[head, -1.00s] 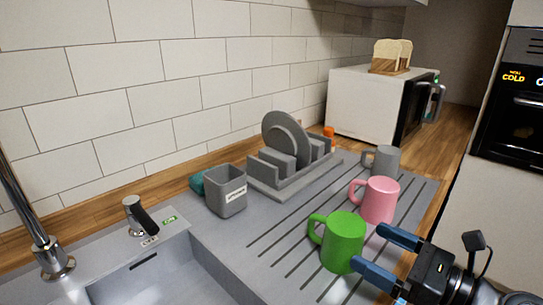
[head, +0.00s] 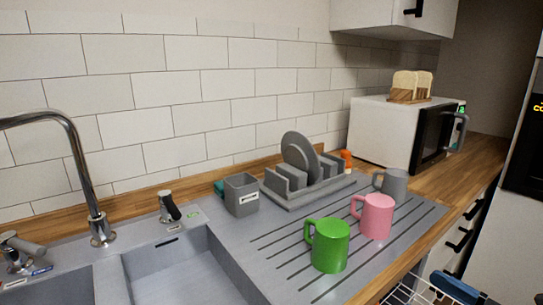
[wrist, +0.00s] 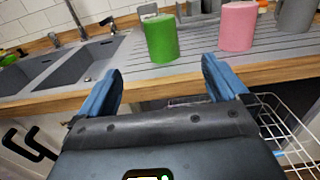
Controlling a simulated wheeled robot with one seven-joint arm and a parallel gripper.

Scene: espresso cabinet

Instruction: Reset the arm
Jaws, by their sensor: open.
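My gripper (wrist: 158,88) is open and empty, its two blue fingers spread apart in the wrist view. It is in front of the counter's front edge, apart from the mugs. In the head view only a blue finger (head: 458,290) shows at the bottom right. A green mug (head: 330,246) stands upright on the grey drainboard (head: 285,262), and it also shows in the wrist view (wrist: 161,40). A pink mug (head: 376,217) stands behind it to the right, and a grey mug (head: 393,184) farther back.
The sink (head: 185,272) and tap (head: 85,180) are at left. A microwave (head: 385,133) carries bread. A wire basket (wrist: 285,135) juts out below the counter at right.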

